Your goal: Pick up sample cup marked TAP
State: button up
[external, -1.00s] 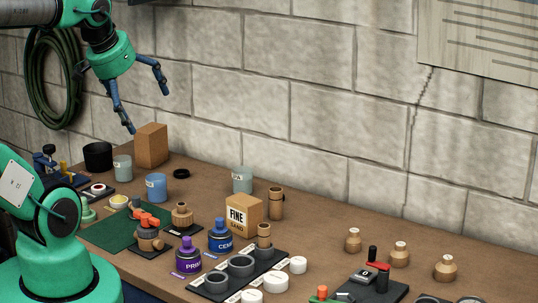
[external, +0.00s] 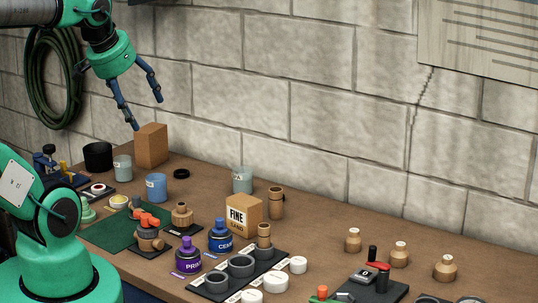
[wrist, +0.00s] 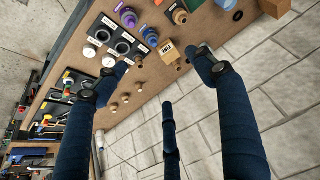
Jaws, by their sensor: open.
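Three small labelled cups stand on the brown bench in the external view: a pale teal cup (external: 122,170) at the left, a blue cup (external: 156,188) in front of it to the right, and another pale teal cup (external: 242,183) near the wall. Their labels are too small to read, so I cannot tell which is marked TAP. My gripper (external: 147,113) is open and empty, with blue fingers spread, above the back left of the bench. It is apart from every cup. In the wrist view my gripper's fingers (wrist: 158,75) enclose nothing.
A tan block (external: 151,146) stands below my fingers by the wall, beside a black pot (external: 98,157). A box marked FINE (external: 243,215), a purple bottle (external: 187,255), a blue bottle (external: 221,237) and wooden pieces crowd the middle. The stone wall rises close behind.

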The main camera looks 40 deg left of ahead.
jog(key=w+a+r+g+p, duration=0.1)
jog(key=w+a+r+p, duration=0.2)
jog(key=w, duration=0.5)
jog(key=w+a+r+g+p, duration=0.1)
jog(key=w+a+r+p, duration=0.1)
jog(key=w+a, duration=0.45)
jog(key=w+a+f+n+g+y+p, duration=0.15)
jog(key=w+a+p, duration=0.25)
jog(key=w+a, duration=0.8)
jog(key=w+a+f+p, duration=0.4)
jog(key=w+a+f, duration=0.65)
jog(key=a, duration=0.25)
jog(key=a+f+n+g+h+p, duration=0.1)
jog(key=a+f+g+p, duration=0.1)
jog(key=a+f, duration=1.3)
notch_tip(320, 180, down, 2)
jog(key=shift+w+a+f+p, duration=0.1)
jog(key=shift+w+a+p, duration=0.2)
jog(key=shift+p, duration=0.4)
jog(key=shift+d+h, duration=0.1)
jog(key=shift+h, duration=0.15)
